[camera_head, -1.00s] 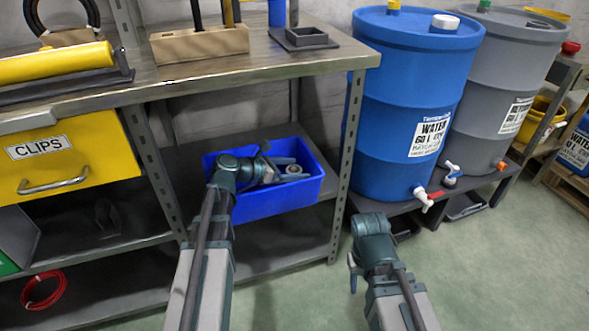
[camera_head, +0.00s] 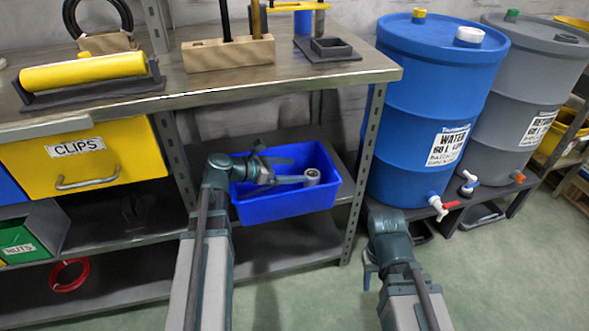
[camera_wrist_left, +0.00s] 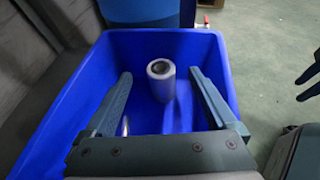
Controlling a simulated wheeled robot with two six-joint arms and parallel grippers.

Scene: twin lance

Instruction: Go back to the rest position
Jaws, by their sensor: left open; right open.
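My left gripper (camera_head: 262,163) is over the blue bin (camera_head: 290,206) on the middle shelf of the workbench. In the left wrist view my left gripper (camera_wrist_left: 158,98) has its two fingers wide apart, with nothing between them that I can see being held. A grey cylinder (camera_wrist_left: 160,80) stands in the blue bin (camera_wrist_left: 75,95) beyond the fingers; the head view shows it with a rod-like part (camera_head: 290,179). My right gripper (camera_head: 370,268) hangs over the floor right of the bench, mostly hidden by its wrist; no object shows in it.
The bench top (camera_head: 290,76) lies above the bin, with a bench leg (camera_head: 366,160) to its right. A blue water barrel (camera_head: 425,110) and a grey barrel (camera_head: 515,120) stand at the right. The yellow clips drawer (camera_head: 110,165) is at the left. Green floor (camera_head: 500,270) is open.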

